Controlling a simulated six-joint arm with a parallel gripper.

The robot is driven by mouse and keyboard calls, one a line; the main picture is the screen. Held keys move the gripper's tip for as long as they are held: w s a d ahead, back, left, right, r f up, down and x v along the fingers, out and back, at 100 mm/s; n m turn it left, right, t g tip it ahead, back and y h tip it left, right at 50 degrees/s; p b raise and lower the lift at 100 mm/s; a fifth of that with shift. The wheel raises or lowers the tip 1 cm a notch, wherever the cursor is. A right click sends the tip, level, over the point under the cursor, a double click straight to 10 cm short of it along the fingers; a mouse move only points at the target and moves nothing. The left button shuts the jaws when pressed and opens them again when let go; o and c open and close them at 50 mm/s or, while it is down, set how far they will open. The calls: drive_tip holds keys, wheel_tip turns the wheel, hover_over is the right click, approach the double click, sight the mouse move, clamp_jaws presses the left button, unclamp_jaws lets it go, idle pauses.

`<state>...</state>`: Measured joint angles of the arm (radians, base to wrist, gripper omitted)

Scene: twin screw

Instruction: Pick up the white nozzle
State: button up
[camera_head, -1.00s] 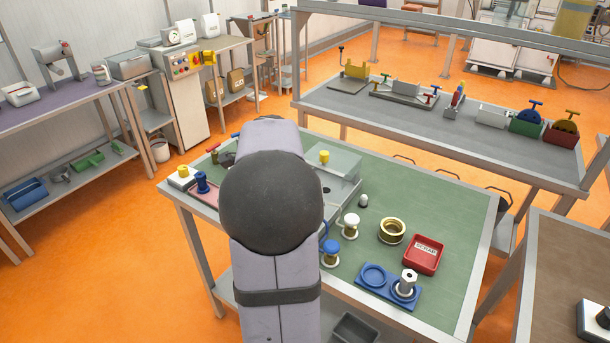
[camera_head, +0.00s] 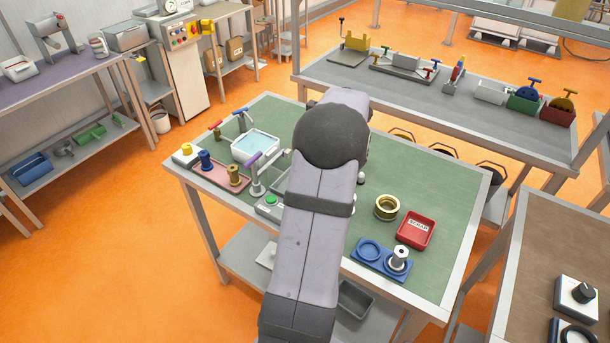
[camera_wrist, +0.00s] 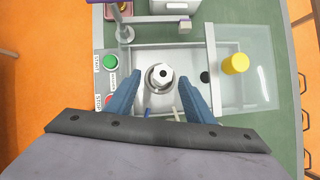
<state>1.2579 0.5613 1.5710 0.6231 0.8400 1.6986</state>
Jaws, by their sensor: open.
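In the wrist view, a whitish hexagon-topped piece (camera_wrist: 160,75), apparently the white nozzle, stands on the floor of a light grey tray-like station (camera_wrist: 183,48). My gripper (camera_wrist: 159,82) is open, its two blue fingers apart on either side of this piece as seen from above. Height and contact cannot be told. In the head view my arm hides the gripper and most of the station. A similar hex-topped metal piece (camera_head: 399,254) stands in the right recess of a blue holder (camera_head: 383,268).
The station has a green button (camera_wrist: 110,62), a yellow knob (camera_wrist: 236,63) on a clear cover, and a purple-handled lever (camera_head: 262,160). A brass ring (camera_head: 386,207) and red scrap bin (camera_head: 415,231) lie right. A water basin (camera_head: 255,148) and spool tray (camera_head: 221,176) lie left.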

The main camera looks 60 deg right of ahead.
drive_tip(key=shift+d+p+x, duration=0.1)
drive_tip(key=shift+p+x, duration=0.5)
drive_tip(key=shift+x, duration=0.75)
drive_tip(key=shift+d+p+x, duration=0.15)
drive_tip(key=shift+p+x, duration=0.4)
drive_tip(key=shift+x, duration=0.75)
drive_tip(key=c, duration=1.1)
